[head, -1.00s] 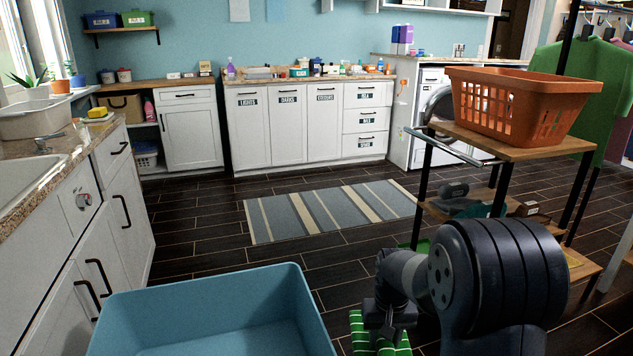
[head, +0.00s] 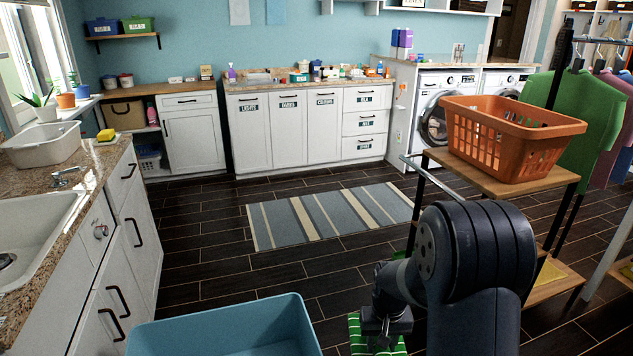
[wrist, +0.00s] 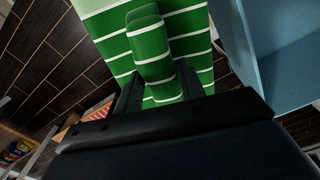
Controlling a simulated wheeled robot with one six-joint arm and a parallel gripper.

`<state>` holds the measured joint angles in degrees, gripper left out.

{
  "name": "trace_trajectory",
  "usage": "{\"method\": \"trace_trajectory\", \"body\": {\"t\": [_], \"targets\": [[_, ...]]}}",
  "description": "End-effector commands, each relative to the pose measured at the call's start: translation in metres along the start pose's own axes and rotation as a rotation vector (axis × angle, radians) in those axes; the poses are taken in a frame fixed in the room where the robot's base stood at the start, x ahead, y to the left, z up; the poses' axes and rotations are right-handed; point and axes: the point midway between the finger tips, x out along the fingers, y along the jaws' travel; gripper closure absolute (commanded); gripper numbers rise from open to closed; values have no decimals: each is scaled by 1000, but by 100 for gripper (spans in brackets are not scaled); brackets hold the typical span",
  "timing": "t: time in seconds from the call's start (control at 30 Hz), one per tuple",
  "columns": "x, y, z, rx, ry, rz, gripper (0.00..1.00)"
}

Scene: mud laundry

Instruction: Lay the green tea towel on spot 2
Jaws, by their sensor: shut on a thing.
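The green tea towel (head: 356,333) has white stripes. My gripper (head: 384,328) is shut on it, low in the front of the head view. In the wrist view the towel (wrist: 190,28) hangs out past my gripper (wrist: 158,88), with a bunched fold between the two dark fingers. Much of the towel is below the frame or behind my arm in the head view. I cannot make out a mark for spot 2 in either view.
A blue tub (head: 225,333) stands at the front, left of my gripper. A rack with an orange basket (head: 500,143) stands at the right. The sink counter (head: 100,185) runs along the left. A striped rug (head: 325,215) lies on open dark floor.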

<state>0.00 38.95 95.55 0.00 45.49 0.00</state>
Motion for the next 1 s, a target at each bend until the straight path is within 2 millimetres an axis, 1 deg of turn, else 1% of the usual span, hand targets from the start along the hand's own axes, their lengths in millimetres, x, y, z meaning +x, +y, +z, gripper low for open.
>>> {"method": "trace_trajectory", "body": {"t": [0.03,0.2,0.3,0.43,0.63,0.7,0.77,0.87,1.0], "targets": [[-18,0,1,0,-2,0,87],[-38,0,5,0,-2,0,87],[-46,0,6,0,-1,0,87],[-53,0,8,0,-1,0,87],[-54,0,9,0,0,0,87],[-50,0,9,0,-2,0,87],[-40,0,10,0,-4,0,87],[-14,0,15,0,-10,0,87],[32,0,26,0,-10,0,87]]}}
